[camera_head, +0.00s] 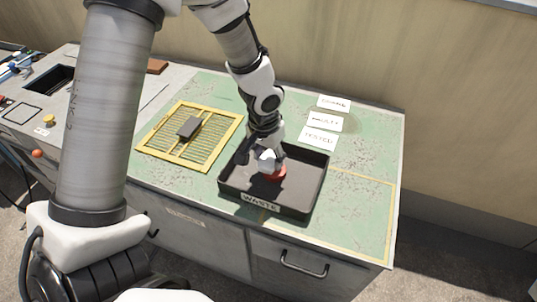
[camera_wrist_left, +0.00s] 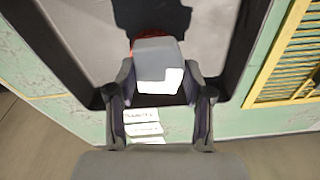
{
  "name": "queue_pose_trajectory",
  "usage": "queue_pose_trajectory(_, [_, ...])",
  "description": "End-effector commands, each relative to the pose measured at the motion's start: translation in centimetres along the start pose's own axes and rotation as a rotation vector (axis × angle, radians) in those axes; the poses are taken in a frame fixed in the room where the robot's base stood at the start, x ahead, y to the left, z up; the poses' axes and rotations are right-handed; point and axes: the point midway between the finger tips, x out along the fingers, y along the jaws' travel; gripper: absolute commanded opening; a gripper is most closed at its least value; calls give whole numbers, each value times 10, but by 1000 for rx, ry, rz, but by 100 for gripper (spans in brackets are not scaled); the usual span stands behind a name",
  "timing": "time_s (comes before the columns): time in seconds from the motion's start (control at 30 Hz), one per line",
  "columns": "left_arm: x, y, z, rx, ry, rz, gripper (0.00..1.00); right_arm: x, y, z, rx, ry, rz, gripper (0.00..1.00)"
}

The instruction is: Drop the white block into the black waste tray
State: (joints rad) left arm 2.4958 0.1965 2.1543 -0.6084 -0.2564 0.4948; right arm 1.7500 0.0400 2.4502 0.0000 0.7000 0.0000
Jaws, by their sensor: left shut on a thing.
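The white block (camera_head: 267,160) is between the fingers of my left gripper (camera_head: 262,155), over the black waste tray (camera_head: 258,207). In the left wrist view the block (camera_wrist_left: 158,62) sits between the fingertips of my left gripper (camera_wrist_left: 158,88), which is shut on it. The tray (camera_wrist_left: 80,60) shows below, with its dark walls around a grey floor. A red round thing (camera_head: 275,173) in the tray is partly hidden behind the block; only a red edge of it shows in the left wrist view. My right gripper is not in view.
A yellow slatted frame (camera_head: 213,147) with a dark block (camera_head: 190,127) on it stands left of the tray. Several white labels (camera_head: 325,122) lie behind the tray. The green bench top at right is clear. Small items and a dark bin (camera_head: 50,80) are at far left.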

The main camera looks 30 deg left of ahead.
Motion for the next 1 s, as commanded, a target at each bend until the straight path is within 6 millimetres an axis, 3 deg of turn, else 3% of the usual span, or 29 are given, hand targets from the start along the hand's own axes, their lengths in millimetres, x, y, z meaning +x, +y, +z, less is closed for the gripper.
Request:
queue_pose_trajectory(0.03, [0, 0, 0, 0, 0, 0, 42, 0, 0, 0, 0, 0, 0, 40])
queue_pose_trajectory(0.1, [0, 0, 0, 0, 0, 0, 76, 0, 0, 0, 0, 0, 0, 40])
queue_pose_trajectory(0.13, [0, 0, 0, 0, 0, 0, 80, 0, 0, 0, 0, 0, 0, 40])
queue_pose_trajectory(0.53, [-8, 0, -1, -1, 3, -1, 80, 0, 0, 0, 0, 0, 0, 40])
queue_pose_trajectory(1.0, [-111, 0, -2, -1, 4, 0, 80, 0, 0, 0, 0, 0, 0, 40])
